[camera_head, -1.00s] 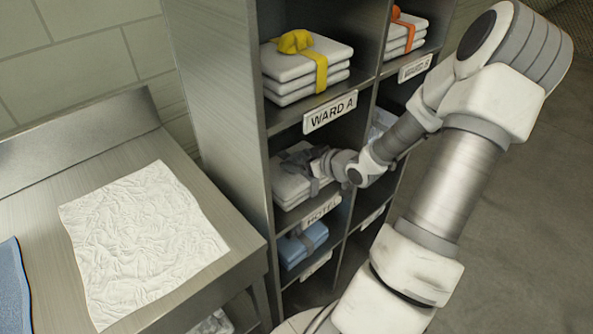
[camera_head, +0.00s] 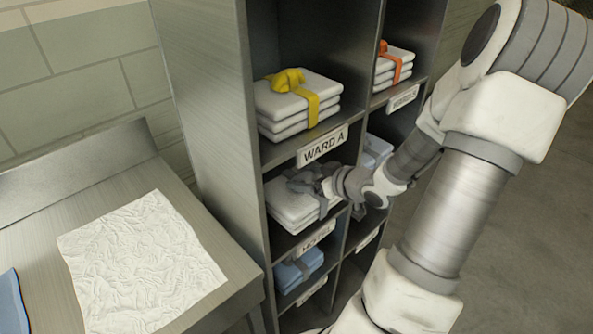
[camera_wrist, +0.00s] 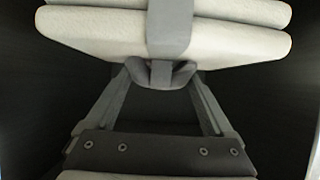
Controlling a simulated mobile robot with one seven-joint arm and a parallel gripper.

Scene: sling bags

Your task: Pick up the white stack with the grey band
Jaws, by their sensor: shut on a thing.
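The white stack with the grey band (camera_head: 291,212) is in the compartment above the HOTEL label, below the WARD A shelf. My gripper (camera_head: 322,183) reaches in from the right at the stack's front. In the wrist view, the folded white stack (camera_wrist: 85,35) fills the top, with the grey band (camera_wrist: 170,30) down its middle. There my gripper (camera_wrist: 163,75) is shut on the grey knot of the band. The stack appears slightly above its shelf board, though contact underneath is hard to see.
A white stack with a yellow band (camera_head: 297,105) sits above, behind the WARD A label (camera_head: 322,147). An orange-banded stack (camera_head: 394,65) is at the upper right and a blue stack (camera_head: 299,270) below. Shelf dividers are close around my gripper. A white crumpled sheet (camera_head: 140,262) lies on the left counter.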

